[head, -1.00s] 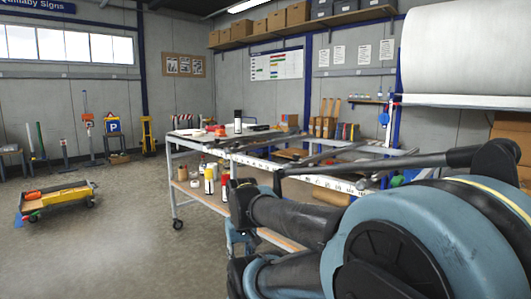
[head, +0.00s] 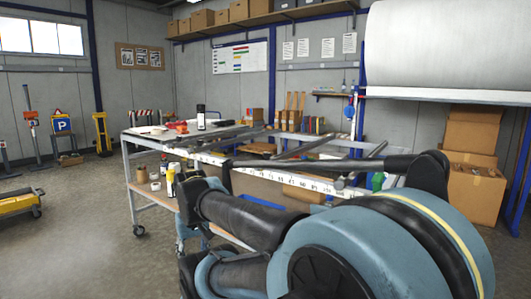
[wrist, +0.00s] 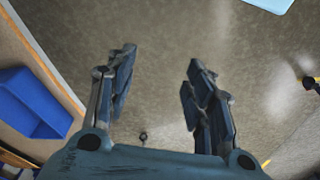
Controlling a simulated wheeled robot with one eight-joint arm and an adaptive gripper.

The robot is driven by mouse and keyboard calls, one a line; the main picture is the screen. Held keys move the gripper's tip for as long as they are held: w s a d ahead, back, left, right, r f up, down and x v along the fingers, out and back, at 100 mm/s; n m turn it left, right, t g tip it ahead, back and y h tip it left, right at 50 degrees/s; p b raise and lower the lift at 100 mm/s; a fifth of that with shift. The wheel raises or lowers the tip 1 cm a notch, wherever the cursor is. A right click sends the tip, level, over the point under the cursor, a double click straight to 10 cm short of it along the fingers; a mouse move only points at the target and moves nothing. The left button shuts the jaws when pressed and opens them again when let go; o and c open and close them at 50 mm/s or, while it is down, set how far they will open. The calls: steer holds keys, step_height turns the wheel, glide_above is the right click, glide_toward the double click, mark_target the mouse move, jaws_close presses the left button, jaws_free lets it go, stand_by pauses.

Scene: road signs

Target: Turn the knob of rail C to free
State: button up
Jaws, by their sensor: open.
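My gripper (wrist: 160,78) shows in the wrist view with its two fingers apart and nothing between them, above the grey floor. In the head view my arm covers the lower right, and I cannot make out the gripper there. A work table on wheels (head: 133,160) stands beyond my arm, with several dark metal rails (head: 222,136) on top and a numbered scale (head: 262,172) along its near edge. Which rail is C cannot be read. No knob can be made out clearly; part of the table is hidden behind my arm.
Bottles and cans stand on the table's lower shelf (head: 143,188). A yellow trolley (head: 18,203) is at the left on open floor. Cardboard boxes (head: 474,190) stand at the right under a large white roll (head: 450,45). A blue bin (wrist: 35,103) shows in the wrist view.

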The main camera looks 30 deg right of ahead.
steer(key=w+d+r+m, duration=0.2)
steer(key=w+r+m, duration=0.15)
steer(key=r, duration=0.35)
steer(key=w+d+r+m, duration=0.2)
steer(key=w+d+r, duration=0.1)
steer(key=w+r, duration=0.25)
step_height(320, 180, up, 27)
steer(key=m+g, duration=0.2)
steer(key=m, duration=1.5)
glide_above(267, 156)
steer(key=w+d, duration=0.1)
steer(key=w, duration=0.1)
steer(key=f, duration=1.6)
steer(key=shift+s+f, duration=0.2)
steer(key=shift+f, duration=0.2)
steer(key=c, duration=1.1)
